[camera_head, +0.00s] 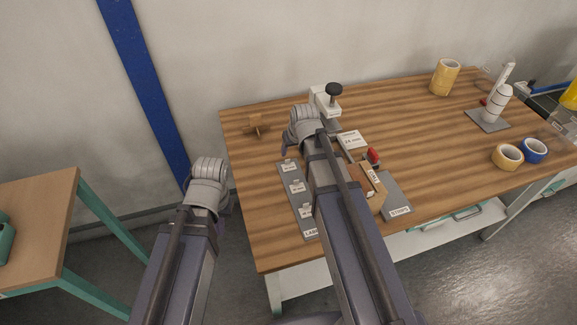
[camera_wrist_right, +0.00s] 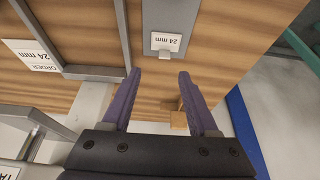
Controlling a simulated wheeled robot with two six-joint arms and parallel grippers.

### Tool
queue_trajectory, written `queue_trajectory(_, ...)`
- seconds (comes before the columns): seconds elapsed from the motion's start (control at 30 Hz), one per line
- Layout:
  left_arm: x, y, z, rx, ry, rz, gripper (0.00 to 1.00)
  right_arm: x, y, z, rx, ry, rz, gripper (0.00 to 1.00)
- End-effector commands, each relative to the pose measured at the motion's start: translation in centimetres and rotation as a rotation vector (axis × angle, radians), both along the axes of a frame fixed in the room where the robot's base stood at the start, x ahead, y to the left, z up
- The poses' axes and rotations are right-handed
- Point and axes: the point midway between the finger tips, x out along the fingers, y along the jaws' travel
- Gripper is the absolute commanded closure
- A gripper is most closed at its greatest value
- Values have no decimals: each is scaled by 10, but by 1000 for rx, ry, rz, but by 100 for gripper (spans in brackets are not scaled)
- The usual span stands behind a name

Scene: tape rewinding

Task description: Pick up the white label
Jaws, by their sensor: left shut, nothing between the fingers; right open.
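A grey label strip (camera_head: 302,222) lies on the wooden table with small white labels on it, the farthest one (camera_head: 290,166) close to my right gripper. In the right wrist view a white label (camera_wrist_right: 166,42) reading "24 mm" lies on the end of the grey strip (camera_wrist_right: 178,14). My right gripper (camera_wrist_right: 160,74) is open and empty, with its two purple fingers apart just short of that label. In the head view its arm hides part of the table. My left gripper (camera_head: 221,222) is off the table's left edge, shut and empty, its fingers mostly hidden by its wrist.
An order card (camera_head: 351,139) reading "24 mm" lies right of the strip. A white clamp-like device (camera_head: 325,101) and a small wooden piece (camera_head: 256,126) stand behind. Tape rolls (camera_head: 445,78) stand farther right; the table's centre right is clear.

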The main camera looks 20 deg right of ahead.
Motion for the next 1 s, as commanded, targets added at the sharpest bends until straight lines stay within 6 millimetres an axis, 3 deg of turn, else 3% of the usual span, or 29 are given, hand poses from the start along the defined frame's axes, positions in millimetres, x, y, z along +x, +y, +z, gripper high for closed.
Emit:
queue_trajectory(0.3, 0, 0, -25, 0, 0, 0, 100, 8, 2, -25, -1, 2, 2, 40)
queue_trajectory(0.63, 0, 0, -32, 0, 0, 0, 100, 11, 3, -32, -1, 3, 2, 40)
queue_trajectory(1.0, 0, 0, -72, 0, 0, 0, 100, 26, 9, -73, -1, 3, 2, 40)
